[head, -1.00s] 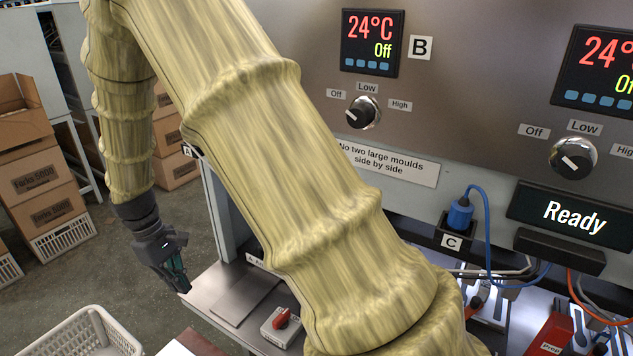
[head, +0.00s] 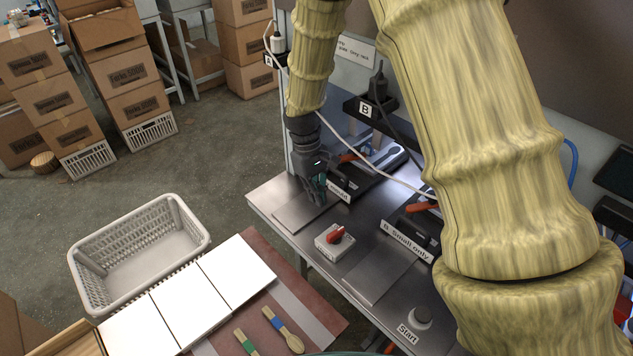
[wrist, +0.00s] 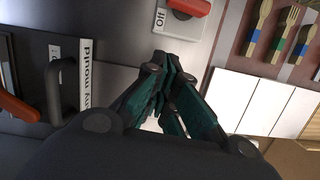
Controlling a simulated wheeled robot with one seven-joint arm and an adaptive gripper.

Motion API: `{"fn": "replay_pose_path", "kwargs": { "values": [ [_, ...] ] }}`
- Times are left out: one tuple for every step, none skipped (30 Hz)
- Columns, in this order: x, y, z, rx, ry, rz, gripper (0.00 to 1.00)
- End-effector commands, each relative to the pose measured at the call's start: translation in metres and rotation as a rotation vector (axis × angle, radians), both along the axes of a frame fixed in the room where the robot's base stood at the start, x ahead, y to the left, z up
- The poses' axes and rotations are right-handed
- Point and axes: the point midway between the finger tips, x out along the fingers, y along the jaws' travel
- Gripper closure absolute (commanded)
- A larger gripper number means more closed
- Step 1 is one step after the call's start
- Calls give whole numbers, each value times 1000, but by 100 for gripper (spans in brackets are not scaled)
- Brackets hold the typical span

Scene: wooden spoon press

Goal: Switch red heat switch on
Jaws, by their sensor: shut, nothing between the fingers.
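The red heat switch (head: 335,236) is a red rotary knob on a small pale box, on the steel bench in the head view. In the wrist view the red knob (wrist: 190,6) shows at the top edge, with an "Off" label beside it. My gripper (head: 319,197) is above the bench, behind and slightly left of the switch box in the head view. In the wrist view my gripper (wrist: 170,62) has its fingers together, pointing towards the switch box and apart from the knob. Nothing shows between the fingers.
Moulds with red handles (head: 421,207) stand at the back of the bench. A start button (head: 420,316) is at the front. A white basket (head: 75,262), white panels (head: 237,268) and wooden utensils (head: 282,330) lie left and in front. A white cable (head: 375,168) hangs behind my gripper.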

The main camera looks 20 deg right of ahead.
Motion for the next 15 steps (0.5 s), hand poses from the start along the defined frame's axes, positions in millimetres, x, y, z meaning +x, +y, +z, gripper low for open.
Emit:
{"fn": "replay_pose_path", "kwargs": {
  "values": [
    [-3,-1,-5,0,4,0,100],
    [-4,-1,-9,0,3,-1,100],
    [-5,-1,-14,0,3,-1,100],
    [-6,-2,-17,0,4,-1,100],
    [-7,-2,-21,0,4,-1,100],
    [-8,-2,-26,0,3,-1,100],
    [-9,-3,-29,0,3,-1,100],
    [-10,-3,-33,0,4,-1,100],
    [-11,-3,-38,0,3,-1,100],
    [-11,-3,-41,0,2,-1,100],
    [-15,-4,-40,0,3,-2,100],
    [-22,-6,-38,0,3,-2,100],
    [-25,-7,-38,-1,3,-3,100],
    [-29,-8,-38,-1,3,-3,100],
    [-34,-9,-39,-1,3,-3,100]
  ]
}}
